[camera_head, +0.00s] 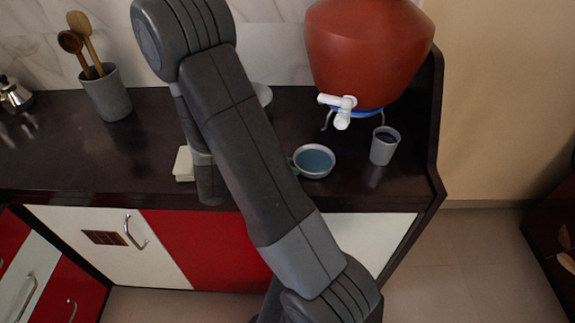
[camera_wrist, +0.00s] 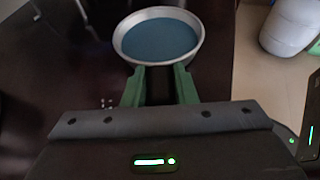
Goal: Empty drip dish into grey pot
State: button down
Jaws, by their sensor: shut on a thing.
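The drip dish (camera_head: 314,174) is a shallow, pale, round dish filled with blue-grey liquid, in front of the clay water pot's tap. It looks level; I cannot tell whether it touches the counter. My gripper (camera_head: 294,165), mostly hidden behind my arm, is at its left side. In the wrist view, the green fingers of my gripper (camera_wrist: 160,75) are shut on the near rim of the drip dish (camera_wrist: 126,58). A pale grey rounded container (camera_wrist: 290,27) is at the upper right of the wrist view, partly cut off; I cannot tell whether it is the grey pot.
A red clay water pot (camera_head: 368,50) with a white tap stands behind the dish. A grey cup (camera_head: 382,152) with dark contents is close to its right. A grey crock (camera_head: 108,98) with wooden spoons stands at left. The dark counter (camera_head: 80,160) ends at right.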

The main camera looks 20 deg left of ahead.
jog(key=shift+s+a+p, duration=0.25)
jog(key=shift+s+a, duration=0.5)
jog(key=shift+a, duration=0.3)
jog(key=shift+s+a+p, duration=0.25)
jog(key=shift+s+a, duration=0.5)
jog(key=shift+a, duration=0.25)
jog(key=shift+r, duration=0.2)
jog(key=shift+r+p, duration=1.95)
jog(key=shift+r, duration=0.4)
jog(key=c, duration=1.9)
grip_release()
grip_shut()
